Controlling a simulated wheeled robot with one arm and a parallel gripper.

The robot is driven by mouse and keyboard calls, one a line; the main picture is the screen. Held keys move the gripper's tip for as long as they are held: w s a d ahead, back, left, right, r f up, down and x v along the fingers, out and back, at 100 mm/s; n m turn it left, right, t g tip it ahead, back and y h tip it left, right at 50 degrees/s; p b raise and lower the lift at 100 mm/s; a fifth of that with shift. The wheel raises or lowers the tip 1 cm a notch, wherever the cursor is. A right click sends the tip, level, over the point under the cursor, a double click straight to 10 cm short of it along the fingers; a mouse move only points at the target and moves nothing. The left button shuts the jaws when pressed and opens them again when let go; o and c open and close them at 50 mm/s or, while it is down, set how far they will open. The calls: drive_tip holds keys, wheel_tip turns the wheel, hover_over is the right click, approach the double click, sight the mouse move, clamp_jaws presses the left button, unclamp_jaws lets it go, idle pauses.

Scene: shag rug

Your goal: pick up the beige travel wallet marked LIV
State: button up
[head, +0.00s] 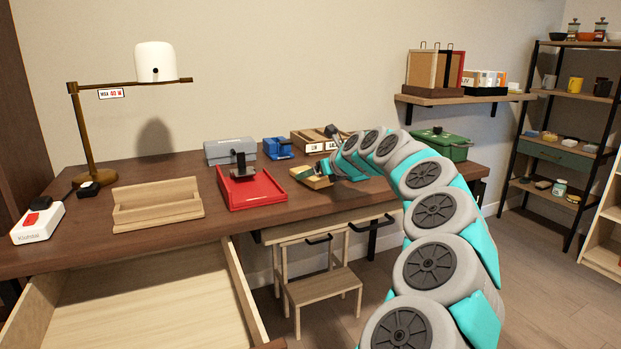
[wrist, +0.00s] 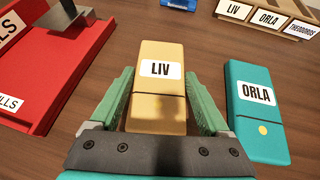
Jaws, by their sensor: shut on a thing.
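The beige travel wallet (wrist: 158,60) with a white LIV label shows in the middle of the wrist view. My gripper (wrist: 159,92) has its green fingers on either side of it and is shut on it. The wallet's near end is partly hidden by the gripper and shadow. In the head view my gripper (head: 327,172) is over the desk, right of the red tray, and the wallet (head: 312,181) shows small beside it. I cannot tell whether the wallet touches the desk.
A teal wallet marked ORLA (wrist: 256,110) lies close right of my gripper. The red tray (head: 250,190) is to the left. A wooden sorter (head: 308,138) with name labels LIV, ORLA and THEODOROS stands behind. A wooden tray (head: 155,203), lamp (head: 88,140) and green box (head: 440,146) are also on the desk.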

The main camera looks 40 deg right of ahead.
drive_tip(key=c, duration=0.5)
